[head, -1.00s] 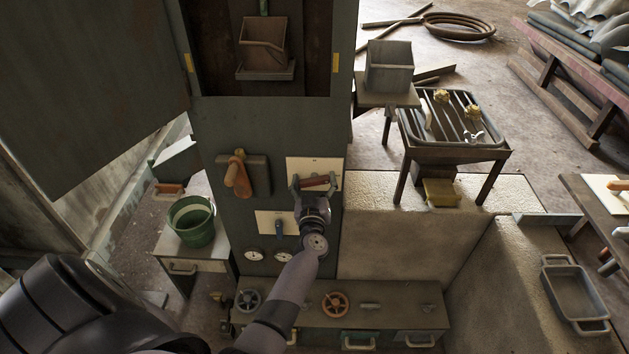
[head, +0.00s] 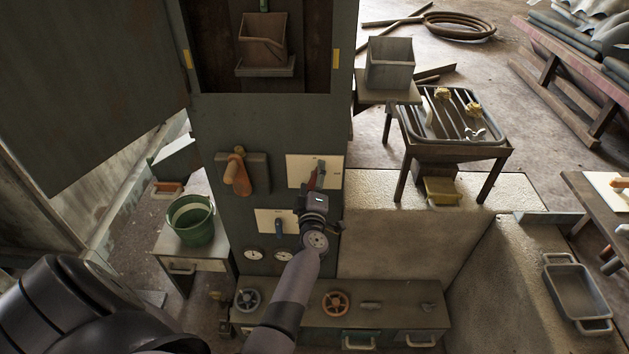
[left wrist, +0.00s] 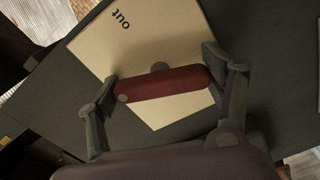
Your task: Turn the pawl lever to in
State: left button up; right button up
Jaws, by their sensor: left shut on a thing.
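The pawl lever is a dark red bar (left wrist: 165,84) on a pale plate (head: 300,170) on the front of the dark cabinet. In the left wrist view the plate (left wrist: 135,45) carries the word "out" near its upper part. My left gripper (head: 316,176) is at the lever, and in the left wrist view its two fingers (left wrist: 164,88) are shut on the bar, one at each end. In the head view the bar (head: 312,181) is mostly hidden by the gripper. Any "in" label is not readable. My right gripper is out of view.
A green bucket (head: 191,220) stands on a side table at left. A concrete block (head: 375,225) is at right.

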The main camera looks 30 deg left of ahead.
pick_arm(q)
jog(key=shift+n+b, duration=0.4)
jog(key=shift+n, duration=1.5)
jog(key=o, duration=1.2)
